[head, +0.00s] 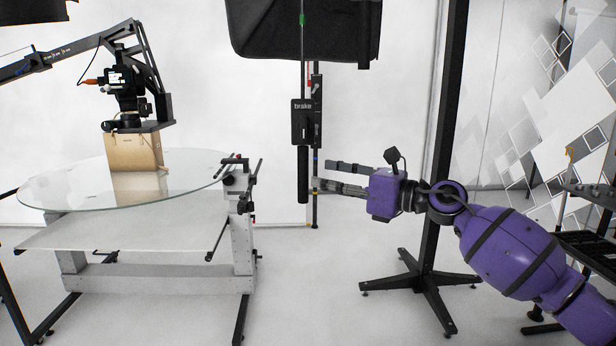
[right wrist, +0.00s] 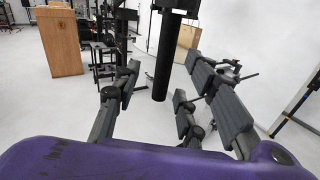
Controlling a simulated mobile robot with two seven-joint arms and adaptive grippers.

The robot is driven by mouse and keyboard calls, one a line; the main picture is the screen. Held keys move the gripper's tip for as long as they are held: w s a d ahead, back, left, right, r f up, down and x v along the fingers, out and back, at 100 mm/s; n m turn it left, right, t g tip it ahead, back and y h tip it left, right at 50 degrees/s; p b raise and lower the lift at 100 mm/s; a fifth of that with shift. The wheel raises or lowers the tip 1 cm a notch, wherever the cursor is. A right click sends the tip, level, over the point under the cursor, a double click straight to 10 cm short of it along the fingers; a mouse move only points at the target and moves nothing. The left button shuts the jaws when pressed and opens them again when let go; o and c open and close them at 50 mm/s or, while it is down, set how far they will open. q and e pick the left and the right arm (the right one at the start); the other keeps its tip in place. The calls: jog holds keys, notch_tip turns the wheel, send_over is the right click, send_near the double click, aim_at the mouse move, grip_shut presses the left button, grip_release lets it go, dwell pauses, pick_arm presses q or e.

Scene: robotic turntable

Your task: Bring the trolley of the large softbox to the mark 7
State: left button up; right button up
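The large black softbox (head: 300,30) hangs at the top centre of the head view, cut off by the frame edge. A thin rod runs down from it to a black box marked "brake" (head: 302,118), with a dark cylindrical handle (head: 303,175) below. My right gripper (head: 321,174) is open and empty, fingers pointing left, its tips just right of the handle. In the right wrist view the handle (right wrist: 163,75) shows in the gap between the spread fingers, apparently not gripped. The trolley and mark 7 cannot be made out. My left gripper is out of view.
A round glass turntable (head: 70,185) on a white frame stands at left, bearing a cardboard box (head: 133,153) under a camera arm (head: 130,80).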

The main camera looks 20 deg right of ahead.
aim_at(307, 167)
jog(key=shift+n, duration=0.4)
jog(key=w+a, duration=0.1)
jog(key=w+a+r+p, duration=0.1)
jog(key=w, duration=0.1)
jog(key=w+a+r, duration=0.1)
jog(key=w, duration=0.1)
jog(key=shift+w+a, duration=0.2)
jog(key=shift+a, duration=0.1)
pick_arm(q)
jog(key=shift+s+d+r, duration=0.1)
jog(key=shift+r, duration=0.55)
pick_arm(e)
jog(key=shift+w+a+f, duration=0.15)
jog(key=shift+w+a, duration=0.15)
jog(key=shift+w, duration=0.1)
jog(key=c, duration=0.8)
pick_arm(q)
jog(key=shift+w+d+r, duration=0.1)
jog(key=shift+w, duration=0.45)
pick_arm(e)
grip_shut()
